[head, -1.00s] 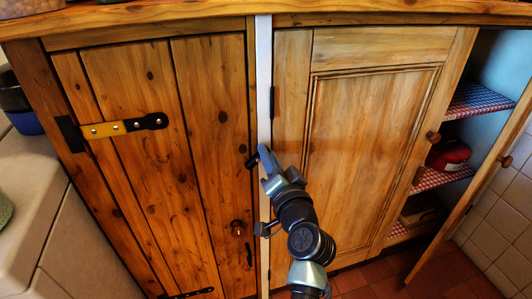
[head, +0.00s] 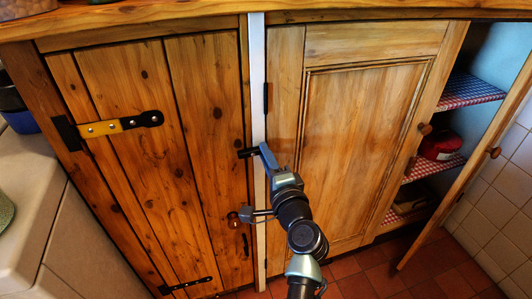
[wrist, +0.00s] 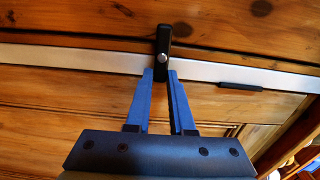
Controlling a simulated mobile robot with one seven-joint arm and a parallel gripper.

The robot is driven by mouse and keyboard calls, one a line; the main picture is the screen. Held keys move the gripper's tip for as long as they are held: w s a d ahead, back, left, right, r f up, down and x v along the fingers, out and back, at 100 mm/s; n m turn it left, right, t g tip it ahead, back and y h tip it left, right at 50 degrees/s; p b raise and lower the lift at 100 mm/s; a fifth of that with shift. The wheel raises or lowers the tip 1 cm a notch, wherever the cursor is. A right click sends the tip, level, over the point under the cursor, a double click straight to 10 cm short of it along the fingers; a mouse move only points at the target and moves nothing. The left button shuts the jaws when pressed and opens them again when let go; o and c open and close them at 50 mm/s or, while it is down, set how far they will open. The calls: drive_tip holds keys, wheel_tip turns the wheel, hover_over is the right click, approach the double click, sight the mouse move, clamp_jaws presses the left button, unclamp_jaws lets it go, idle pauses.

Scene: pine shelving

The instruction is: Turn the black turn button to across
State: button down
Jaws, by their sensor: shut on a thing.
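The black turn button (head: 247,153) is on the white post (head: 257,80) between the two cupboard doors. It lies nearly level, crossing the upright post, with its free end over the edge of the left door (head: 205,110). In the wrist view the button (wrist: 163,42) is a dark bar with a silver screw, set across the pale post (wrist: 90,60). My gripper (head: 266,153) is at the post with its blue fingers shut on the button's near end. The fingertips (wrist: 161,75) sit on either side of it and hide part of that end.
The panelled door (head: 350,140) is right of the post. Further right, a door stands open (head: 465,190) before shelves with checked cloth (head: 470,92).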

drive_tip(key=shift+f, duration=0.1)
idle(0.5)
drive_tip(key=c, duration=0.8)
unclamp_jaws()
drive_tip(key=shift+s, duration=0.1)
drive_tip(key=p+v, duration=0.1)
drive_tip(key=v, duration=1.1)
drive_tip(key=shift+s+d+p, duration=0.15)
drive_tip(key=shift+s+p, duration=0.15)
drive_tip(key=shift+s, duration=0.1)
